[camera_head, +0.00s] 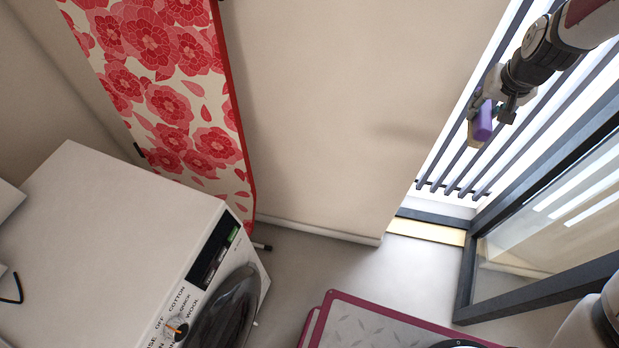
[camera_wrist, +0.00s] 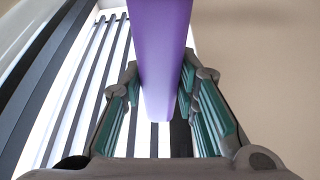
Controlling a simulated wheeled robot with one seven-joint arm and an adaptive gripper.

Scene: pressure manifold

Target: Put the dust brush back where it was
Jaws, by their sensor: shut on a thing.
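The dust brush shows as a purple bar (camera_head: 483,122) with a pale beige part beside it, high at the right of the head view. My gripper (camera_head: 493,102) is shut on it and holds it in the air in front of the barred opening. In the wrist view, the purple part (camera_wrist: 160,50) stands between the teal-padded fingers of my gripper (camera_wrist: 160,85). The pads are close against both its sides. Its upper end runs out of the wrist view, and its bristles cannot be made out.
A white washing machine (camera_head: 110,230) stands at the lower left. A floral ironing board (camera_head: 165,95) leans upright against the beige wall (camera_head: 350,100). Dark bars (camera_head: 455,165) and a dark-framed glass door (camera_head: 545,235) are at the right. Grey floor (camera_head: 340,270) shows between.

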